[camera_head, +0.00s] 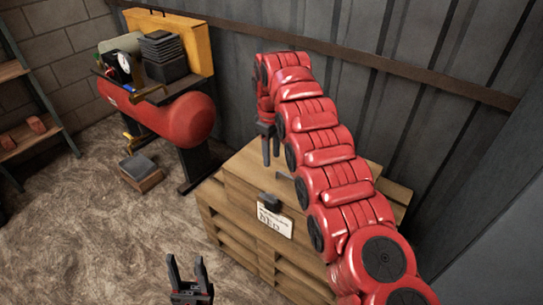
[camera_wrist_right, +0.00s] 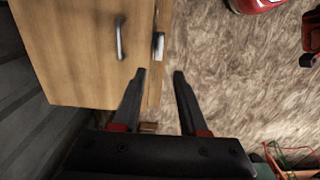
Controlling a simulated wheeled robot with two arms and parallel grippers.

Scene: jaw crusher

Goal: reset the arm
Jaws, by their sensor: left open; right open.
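My right arm, red and segmented, reaches in from the lower right in the head view. Its gripper (camera_head: 270,158) points down over the wooden crate-like cabinet (camera_head: 245,190), its two fingers apart. In the right wrist view the right gripper (camera_wrist_right: 160,74) is open with nothing between its fingers. The cabinet's light wooden face (camera_wrist_right: 75,45) with a metal handle (camera_wrist_right: 120,38) lies to their upper left. My left gripper (camera_head: 187,262) is at the bottom of the head view, open and empty, over the floor left of the cabinet.
A red tank (camera_head: 180,120) carries a gauge, dark stacked blocks (camera_head: 163,55) and a yellow panel (camera_head: 185,35). A small box (camera_head: 141,170) lies on the floor beside it. A corrugated wall (camera_head: 390,50) runs behind the cabinet. The floor (camera_head: 90,240) at lower left is open.

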